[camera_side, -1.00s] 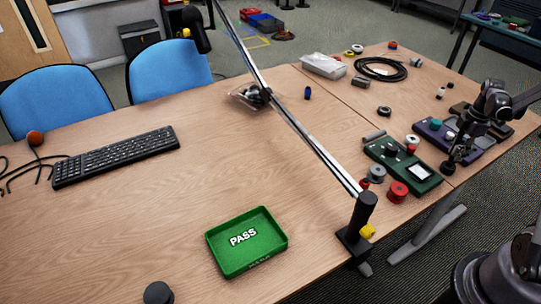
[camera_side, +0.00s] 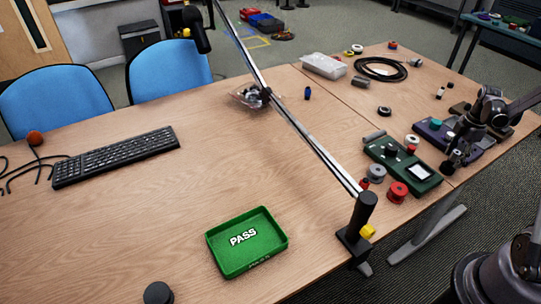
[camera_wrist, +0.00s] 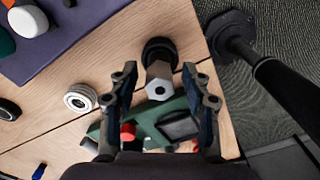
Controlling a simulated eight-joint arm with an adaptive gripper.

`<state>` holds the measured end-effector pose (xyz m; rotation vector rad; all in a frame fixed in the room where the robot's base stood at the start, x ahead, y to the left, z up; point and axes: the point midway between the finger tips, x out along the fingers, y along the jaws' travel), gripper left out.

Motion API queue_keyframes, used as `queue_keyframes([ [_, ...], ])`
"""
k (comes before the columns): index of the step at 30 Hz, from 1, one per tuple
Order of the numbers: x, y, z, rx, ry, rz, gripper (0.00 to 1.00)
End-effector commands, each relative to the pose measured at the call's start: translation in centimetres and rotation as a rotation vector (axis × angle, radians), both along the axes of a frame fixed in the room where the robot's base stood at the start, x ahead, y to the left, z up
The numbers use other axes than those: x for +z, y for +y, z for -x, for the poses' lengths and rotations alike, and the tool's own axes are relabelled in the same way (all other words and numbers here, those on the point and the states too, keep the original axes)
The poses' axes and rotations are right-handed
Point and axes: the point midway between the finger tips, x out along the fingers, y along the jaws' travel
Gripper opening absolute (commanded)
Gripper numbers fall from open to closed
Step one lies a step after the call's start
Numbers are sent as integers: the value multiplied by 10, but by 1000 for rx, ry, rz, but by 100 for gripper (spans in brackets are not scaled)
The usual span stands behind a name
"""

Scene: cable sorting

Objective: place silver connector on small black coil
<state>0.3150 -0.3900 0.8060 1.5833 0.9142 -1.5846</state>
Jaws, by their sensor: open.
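The silver connector (camera_wrist: 158,74), a hexagonal piece with a hole in its end, shows between my gripper's fingers in the wrist view. The small black coil (camera_wrist: 160,49) lies directly beyond it, and the connector overlaps its near side in the picture. The connector appears to stand on the coil, but the contact is hidden. My gripper (camera_wrist: 160,82) is open, with a finger on each side of the connector and gaps between. In the side view, my gripper (camera_side: 456,157) is just above the small black coil (camera_side: 447,168) at the table's right edge; the connector is hard to make out there.
A green device with a screen (camera_side: 408,165) lies left of my gripper, and a purple box (camera_side: 432,128) lies behind it. Red and grey spools (camera_side: 398,191) sit near the front edge. A green PASS tray (camera_side: 265,262) stands at the front.

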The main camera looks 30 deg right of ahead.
Motion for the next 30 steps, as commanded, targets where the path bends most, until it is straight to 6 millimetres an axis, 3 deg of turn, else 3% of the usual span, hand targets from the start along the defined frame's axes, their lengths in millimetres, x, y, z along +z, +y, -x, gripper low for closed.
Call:
queue_keyframes([
  [5,16,0,0,0,0,0,48],
  [18,98,0,0,0,0,0,48],
  [26,121,1,-1,-1,-1,1,48],
  [30,135,20,-11,-36,-17,18,48],
])
